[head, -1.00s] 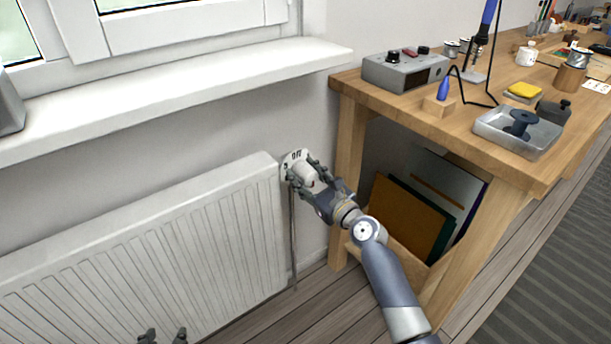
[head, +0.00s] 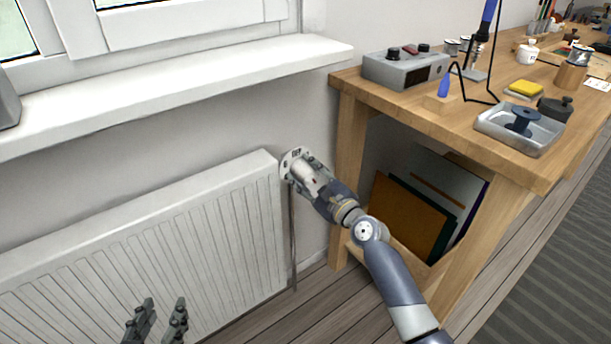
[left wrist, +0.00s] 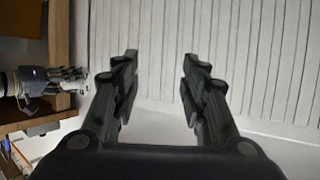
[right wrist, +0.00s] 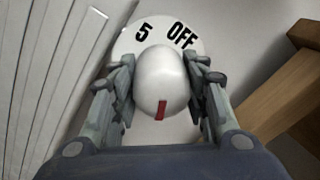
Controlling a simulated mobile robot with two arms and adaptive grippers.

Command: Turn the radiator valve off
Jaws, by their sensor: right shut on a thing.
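The radiator valve has a rounded white knob (right wrist: 160,75) with a red mark, in front of a white dial (right wrist: 128,42). In the right wrist view the red mark sits at the knob's lower side, while the "5" and "OFF" labels show above the knob, so the mark is away from OFF. My right gripper (right wrist: 160,66) is shut on the knob, one finger on each side. In the head view my right gripper (head: 302,170) hides most of the knob; the dial (head: 287,162) shows behind it. My left gripper (head: 165,303) is open and empty before the radiator.
The white ribbed radiator (head: 215,225) is left of the valve, below the windowsill (head: 180,85). A wooden workbench (head: 350,155) with tools on top stands close on the right, panels (head: 410,215) beneath it. A thin pipe (head: 293,240) runs down from the valve.

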